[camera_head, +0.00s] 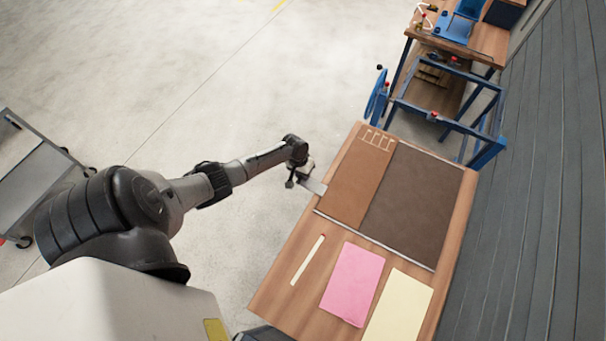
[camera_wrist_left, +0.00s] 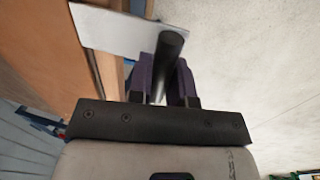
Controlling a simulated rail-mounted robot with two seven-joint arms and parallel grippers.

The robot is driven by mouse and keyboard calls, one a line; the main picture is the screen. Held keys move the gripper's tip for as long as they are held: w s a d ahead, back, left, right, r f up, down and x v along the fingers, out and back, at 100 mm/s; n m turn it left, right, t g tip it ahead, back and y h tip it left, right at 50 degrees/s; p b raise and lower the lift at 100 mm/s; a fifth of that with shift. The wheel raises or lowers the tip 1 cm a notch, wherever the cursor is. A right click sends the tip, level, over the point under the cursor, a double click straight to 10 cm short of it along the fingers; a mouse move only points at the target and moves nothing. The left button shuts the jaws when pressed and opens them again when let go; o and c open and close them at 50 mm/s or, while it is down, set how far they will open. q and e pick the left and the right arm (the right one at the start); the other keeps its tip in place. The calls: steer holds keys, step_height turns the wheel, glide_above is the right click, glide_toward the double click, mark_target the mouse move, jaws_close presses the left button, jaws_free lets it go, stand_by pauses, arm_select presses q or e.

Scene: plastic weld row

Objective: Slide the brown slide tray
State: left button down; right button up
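The brown slide tray (camera_head: 352,188) is a flat lighter-brown panel on the wooden table, beside a darker brown panel (camera_head: 415,203). A metal plate (camera_head: 313,186) juts out from its left side, past the table edge. The left wrist view shows this plate (camera_wrist_left: 125,32) with a black round handle (camera_wrist_left: 170,50) on it. My left gripper (camera_head: 298,180) is at the plate's outer end, off the table's left side. In the left wrist view its purple fingers (camera_wrist_left: 167,85) sit on both sides of the handle and appear closed on it. My right gripper is out of view.
A pink sheet (camera_head: 352,284), a cream sheet (camera_head: 398,307) and a thin pale stick (camera_head: 307,260) lie on the near part of the table. A blue metal frame (camera_head: 440,118) stands behind. A grey cart (camera_head: 35,170) is at far left. Open floor lies left of the table.

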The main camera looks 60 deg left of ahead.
arm_select(q)
steer(key=c, duration=1.1)
jaws_free()
steer(key=shift+s+a, duration=0.15)
steer(key=shift+a, duration=0.05)
steer(key=shift+r, duration=0.2)
steer(key=p+v, duration=0.2)
steer(key=v, duration=1.1)
steer(key=shift+r, duration=0.2)
